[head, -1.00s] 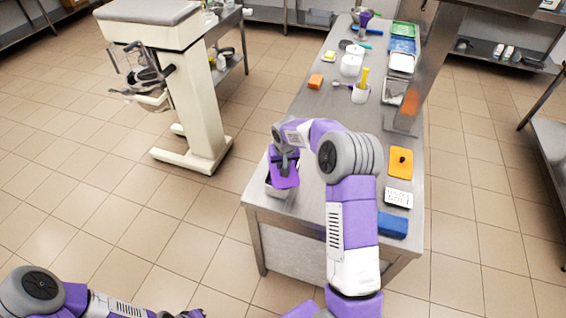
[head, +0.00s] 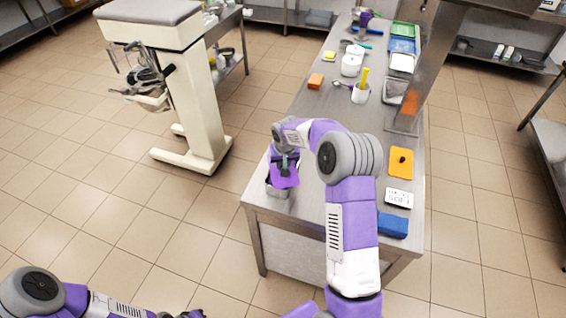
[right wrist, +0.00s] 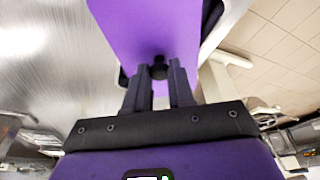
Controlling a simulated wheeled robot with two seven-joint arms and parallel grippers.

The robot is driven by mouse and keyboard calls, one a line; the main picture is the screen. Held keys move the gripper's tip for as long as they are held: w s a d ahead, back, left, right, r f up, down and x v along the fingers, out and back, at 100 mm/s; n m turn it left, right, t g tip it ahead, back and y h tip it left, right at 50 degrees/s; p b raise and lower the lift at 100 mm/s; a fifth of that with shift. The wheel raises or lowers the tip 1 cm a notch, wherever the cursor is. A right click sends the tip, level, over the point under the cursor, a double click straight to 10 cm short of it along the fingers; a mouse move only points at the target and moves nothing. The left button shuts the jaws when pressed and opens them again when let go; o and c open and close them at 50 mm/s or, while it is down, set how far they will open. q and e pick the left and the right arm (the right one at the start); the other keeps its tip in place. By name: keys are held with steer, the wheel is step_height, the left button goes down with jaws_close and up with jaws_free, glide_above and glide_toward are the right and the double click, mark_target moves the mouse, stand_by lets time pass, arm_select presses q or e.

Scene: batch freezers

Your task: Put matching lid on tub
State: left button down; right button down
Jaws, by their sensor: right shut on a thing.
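A purple lid (head: 285,178) is held by its dark knob in my right gripper (head: 285,160). In the right wrist view the lid (right wrist: 145,35) spans the top middle, and the right gripper (right wrist: 159,72) is shut on the knob. The lid is over a metal tub (head: 278,190) at the table's near left corner. Whether the lid touches the tub's rim cannot be told. An orange lid (head: 401,163) with a dark knob lies on the right side of the table. My left gripper (head: 195,314) is only partly in view at the bottom edge.
Colored tubs stand at the back right. A cream machine (head: 195,90) stands left of the table.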

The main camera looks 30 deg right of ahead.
steer(key=shift+c, duration=2.1)
jaws_free()
steer(key=shift+r, duration=0.15)
steer(key=shift+r+p, duration=2.1)
steer(key=shift+r, duration=1.3)
steer(key=shift+c, duration=0.3)
jaws_close()
